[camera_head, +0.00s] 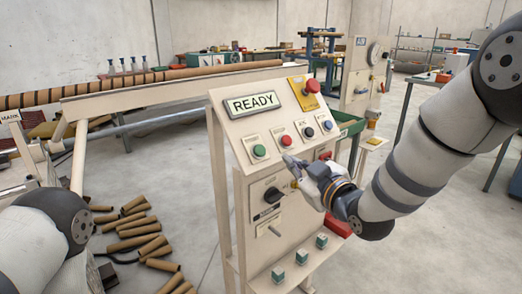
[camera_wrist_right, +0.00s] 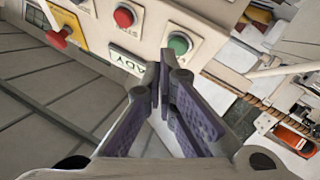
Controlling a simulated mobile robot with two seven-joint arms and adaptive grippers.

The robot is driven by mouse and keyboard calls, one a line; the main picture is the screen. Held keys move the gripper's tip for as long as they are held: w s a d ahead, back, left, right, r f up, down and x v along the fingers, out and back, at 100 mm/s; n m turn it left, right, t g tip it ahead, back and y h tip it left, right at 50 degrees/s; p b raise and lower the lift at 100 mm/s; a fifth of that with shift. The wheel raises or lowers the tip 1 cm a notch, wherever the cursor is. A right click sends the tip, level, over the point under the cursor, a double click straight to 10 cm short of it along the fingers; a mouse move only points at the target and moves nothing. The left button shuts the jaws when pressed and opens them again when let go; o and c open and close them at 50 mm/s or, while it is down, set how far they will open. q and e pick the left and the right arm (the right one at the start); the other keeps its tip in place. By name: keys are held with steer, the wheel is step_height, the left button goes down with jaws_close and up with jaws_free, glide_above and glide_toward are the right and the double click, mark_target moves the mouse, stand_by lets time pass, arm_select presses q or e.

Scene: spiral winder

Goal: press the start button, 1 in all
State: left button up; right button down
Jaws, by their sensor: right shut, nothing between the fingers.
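The control panel (camera_head: 234,125) stands at the centre of the head view, with a READY display (camera_head: 251,104). A green button (camera_head: 259,151) sits below the display at the left of the button row; its label is too small to read. My right gripper (camera_head: 288,160) is shut and empty, right of the green button and apart from it. In the wrist view the green button (camera_wrist_right: 179,43) lies just beyond and slightly right of the closed fingertips (camera_wrist_right: 164,78). My left gripper is out of view; only part of that arm shows at lower left.
A red mushroom button (camera_head: 312,86) sits on a yellow plate above. A black rotary switch (camera_head: 272,194) is below. Cardboard tubes (camera_head: 135,233) lie on the floor at left.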

mark_target(260, 150)
step_height(260, 150, up, 7)
steer(key=w+a+n+t+y, duration=0.1)
steer(key=shift+w+a+r+n+y, duration=0.2)
steer(key=shift+w+a+n+y, duration=0.1)
steer(key=shift+n, duration=0.1)
steer(key=shift+f, duration=0.1)
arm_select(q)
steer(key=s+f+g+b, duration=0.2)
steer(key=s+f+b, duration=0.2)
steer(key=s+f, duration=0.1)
arm_select(e)
steer(key=w+a+f, duration=0.4)
steer(key=w+f, duration=0.1)
steer(key=shift+f, duration=0.25)
steer(key=shift+w+a, duration=0.1)
steer(key=shift+f, duration=0.1)
stand_by(0.5)
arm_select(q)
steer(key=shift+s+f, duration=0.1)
arm_select(e)
steer(key=shift+w+a+f, duration=0.2)
steer(key=shift+w, duration=0.05)
